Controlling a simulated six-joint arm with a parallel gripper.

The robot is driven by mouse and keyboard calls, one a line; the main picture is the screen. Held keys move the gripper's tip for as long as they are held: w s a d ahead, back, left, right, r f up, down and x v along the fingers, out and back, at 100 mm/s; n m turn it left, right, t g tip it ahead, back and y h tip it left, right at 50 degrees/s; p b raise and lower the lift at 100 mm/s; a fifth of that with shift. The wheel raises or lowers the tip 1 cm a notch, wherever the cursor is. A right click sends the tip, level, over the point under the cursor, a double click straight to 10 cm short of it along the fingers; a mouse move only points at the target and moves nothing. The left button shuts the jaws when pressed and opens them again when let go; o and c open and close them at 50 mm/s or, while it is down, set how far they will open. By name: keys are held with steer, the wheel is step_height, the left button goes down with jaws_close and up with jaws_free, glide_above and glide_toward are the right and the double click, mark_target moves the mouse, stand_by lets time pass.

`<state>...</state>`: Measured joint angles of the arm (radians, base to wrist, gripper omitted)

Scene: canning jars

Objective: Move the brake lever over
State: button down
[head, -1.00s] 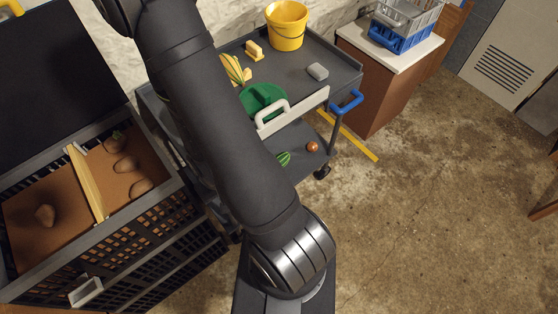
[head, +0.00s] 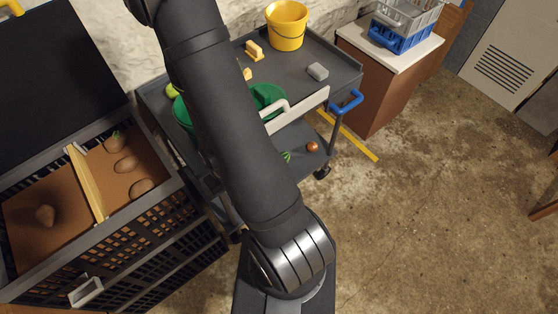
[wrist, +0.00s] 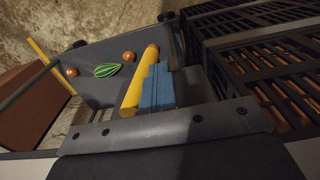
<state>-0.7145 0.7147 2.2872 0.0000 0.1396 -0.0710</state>
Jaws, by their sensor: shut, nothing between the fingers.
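In the wrist view a round yellow bar with an orange far end, which looks like the brake lever (wrist: 132,95), slants up beside the cart's lower shelf. My gripper (wrist: 161,70) appears as the blue, stepped fingers just right of the bar. They are shut with nothing between them. They lie close alongside the bar; I cannot tell whether they touch it. In the head view my own arm covers the gripper, the lever and the left part of the cart (head: 290,72).
A striped green vegetable (wrist: 107,70) and round brown items (wrist: 128,56) lie on the lower shelf. Black slatted crates (wrist: 260,60) stand close on the right in the wrist view. A yellow bucket (head: 287,27) and grey block (head: 317,71) are on the cart's top. Open floor lies right.

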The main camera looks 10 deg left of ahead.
steer(key=shift+w+d, duration=0.85)
step_height(320, 180, up, 7)
steer(key=shift+s+a, duration=0.35)
stand_by(0.7)
steer(key=shift+w+d+f, duration=0.1)
steer(key=shift+f, duration=1)
steer(key=shift+w+d+f, duration=0.1)
steer(key=shift+w+f, duration=0.05)
steer(key=shift+f, duration=0.95)
steer(key=shift+w+d+f, duration=0.1)
steer(key=shift+f, duration=1)
steer(key=shift+r, duration=0.1)
steer(key=shift+f, duration=0.3)
steer(key=s+a, duration=0.4)
steer(key=shift+s+a, duration=0.2)
